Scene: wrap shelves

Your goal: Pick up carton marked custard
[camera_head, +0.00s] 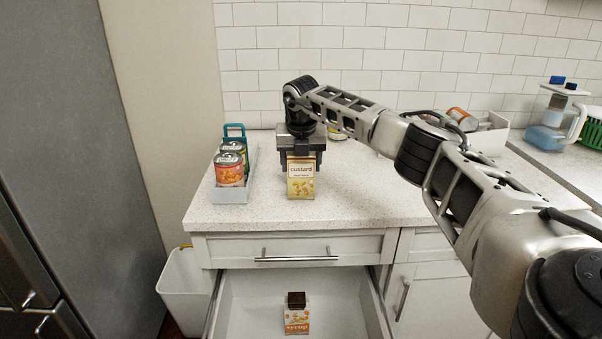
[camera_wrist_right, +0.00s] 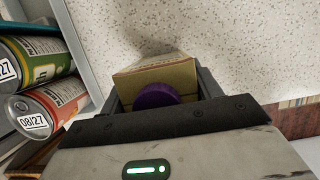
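The carton marked custard (camera_head: 302,181) is a small yellowish box with a white label, upright on the speckled counter near its front edge. My right gripper (camera_head: 301,157) points down over it, with the fingers around its upper part. In the right wrist view the carton's top (camera_wrist_right: 170,79) with a purple cap (camera_wrist_right: 156,96) sits between the two fingers (camera_wrist_right: 162,100). The fingers appear close to its sides, but I cannot tell whether they press on it. My left gripper is not in view.
A grey tray (camera_head: 232,196) with several cans stands left of the carton. A syrup carton (camera_head: 297,316) stands in the open drawer (camera_head: 255,306) below. A white bin (camera_head: 183,290) is left of the drawer. A white tray (camera_head: 491,138) holding cans is at the back right.

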